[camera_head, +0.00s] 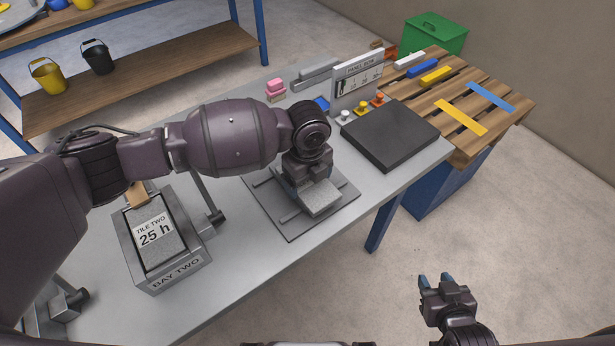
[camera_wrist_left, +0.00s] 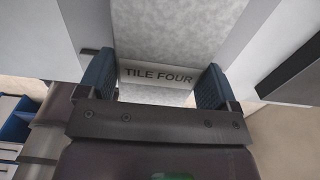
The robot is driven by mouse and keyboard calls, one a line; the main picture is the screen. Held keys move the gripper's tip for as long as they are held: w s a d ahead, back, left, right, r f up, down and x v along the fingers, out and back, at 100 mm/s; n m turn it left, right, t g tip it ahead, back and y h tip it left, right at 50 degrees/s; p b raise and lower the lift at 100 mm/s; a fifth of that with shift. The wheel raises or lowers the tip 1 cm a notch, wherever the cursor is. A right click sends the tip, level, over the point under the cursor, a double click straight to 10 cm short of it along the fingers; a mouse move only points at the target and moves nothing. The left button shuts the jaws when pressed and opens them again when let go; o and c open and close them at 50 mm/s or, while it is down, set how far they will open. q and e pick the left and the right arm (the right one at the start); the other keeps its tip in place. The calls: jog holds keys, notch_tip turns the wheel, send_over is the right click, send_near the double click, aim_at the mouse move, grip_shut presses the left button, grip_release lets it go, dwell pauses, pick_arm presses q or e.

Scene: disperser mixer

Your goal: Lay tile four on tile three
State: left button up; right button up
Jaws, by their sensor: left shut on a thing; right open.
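My left gripper (camera_head: 310,182) is shut on tile four (camera_head: 321,199), a speckled grey slab. The wrist view shows its "TILE FOUR" label (camera_wrist_left: 158,76) on the edge between the two blue fingers (camera_wrist_left: 155,86). The tile is over a grey square plate with rails (camera_head: 290,228) on the table. I cannot tell whether it touches anything below. No label reading tile three shows; the arm and held tile hide part of the plate. My right gripper (camera_head: 436,281) is open and empty, away from the table's front edge.
Bay two (camera_head: 178,270) holds tile two (camera_head: 170,252) at the left. A black slab (camera_head: 390,136) and the panel row sign (camera_head: 357,82) stand at the right end, with colored knobs (camera_head: 362,107) between. A wooden pallet (camera_head: 462,146) is beyond.

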pick_arm(q)
jog(key=o, duration=1.1)
jog(key=shift+f, duration=0.1)
jog(key=shift+c, duration=0.2)
notch_tip(320, 180, up, 12)
jog(key=p, duration=0.1)
jog(key=shift+r, duration=0.2)
pick_arm(e)
jog(key=shift+s+d+r, duration=0.1)
jog(key=shift+s+r, duration=0.25)
jog(key=shift+r, duration=0.25)
